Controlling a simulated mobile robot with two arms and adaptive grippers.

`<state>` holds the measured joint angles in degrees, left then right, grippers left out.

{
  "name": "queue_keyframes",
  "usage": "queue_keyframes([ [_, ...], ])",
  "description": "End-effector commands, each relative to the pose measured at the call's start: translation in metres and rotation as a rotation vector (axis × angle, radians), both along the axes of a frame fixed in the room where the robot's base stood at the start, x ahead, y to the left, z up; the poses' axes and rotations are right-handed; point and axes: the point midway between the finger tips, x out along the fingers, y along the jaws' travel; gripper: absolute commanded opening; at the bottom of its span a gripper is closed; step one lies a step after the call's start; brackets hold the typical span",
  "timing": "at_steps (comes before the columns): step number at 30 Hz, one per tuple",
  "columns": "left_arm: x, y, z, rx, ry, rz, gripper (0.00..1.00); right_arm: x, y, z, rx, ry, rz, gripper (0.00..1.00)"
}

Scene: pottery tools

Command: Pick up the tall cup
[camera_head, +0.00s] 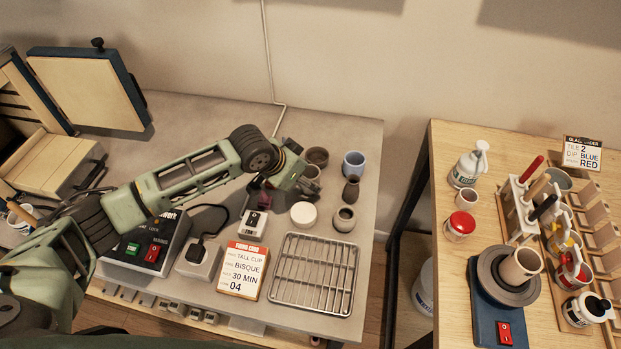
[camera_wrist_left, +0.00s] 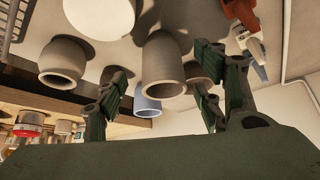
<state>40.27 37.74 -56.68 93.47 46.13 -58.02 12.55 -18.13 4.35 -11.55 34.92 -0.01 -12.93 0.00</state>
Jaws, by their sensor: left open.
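A plain grey-beige cup, which looks like the tall cup (camera_wrist_left: 165,68), shows between the fingers of my left gripper (camera_wrist_left: 160,98) in the left wrist view. In the head view only part of a cup (camera_head: 312,171) shows beside the left gripper (camera_head: 298,184), which hides the rest. The left gripper is open, its fingers on either side of the cup in the wrist view. I cannot tell whether they touch it. My right gripper is not in view.
Close by stand a brown bowl (camera_head: 317,156), a blue cup (camera_head: 354,164), a dark vase (camera_head: 350,190), a round grey pot (camera_head: 344,219) and a white round piece (camera_head: 303,214). A wire rack (camera_head: 313,275) and order card (camera_head: 243,270) lie in front. A gap separates the right table (camera_head: 450,220).

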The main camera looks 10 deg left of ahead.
Motion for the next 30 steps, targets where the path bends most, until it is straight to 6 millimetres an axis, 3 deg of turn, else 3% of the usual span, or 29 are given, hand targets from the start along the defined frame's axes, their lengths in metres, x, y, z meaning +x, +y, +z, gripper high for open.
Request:
queue_keyframes([
  [10,0.020,-0.012,-0.032,0.001,0.001,0.000,0.62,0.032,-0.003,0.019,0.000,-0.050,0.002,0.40],
  [20,0.023,-0.013,-0.038,0.001,-0.002,0.000,0.62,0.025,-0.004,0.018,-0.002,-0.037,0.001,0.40],
  [30,0.023,-0.013,-0.038,0.001,-0.002,0.000,0.34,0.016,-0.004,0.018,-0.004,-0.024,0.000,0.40],
])
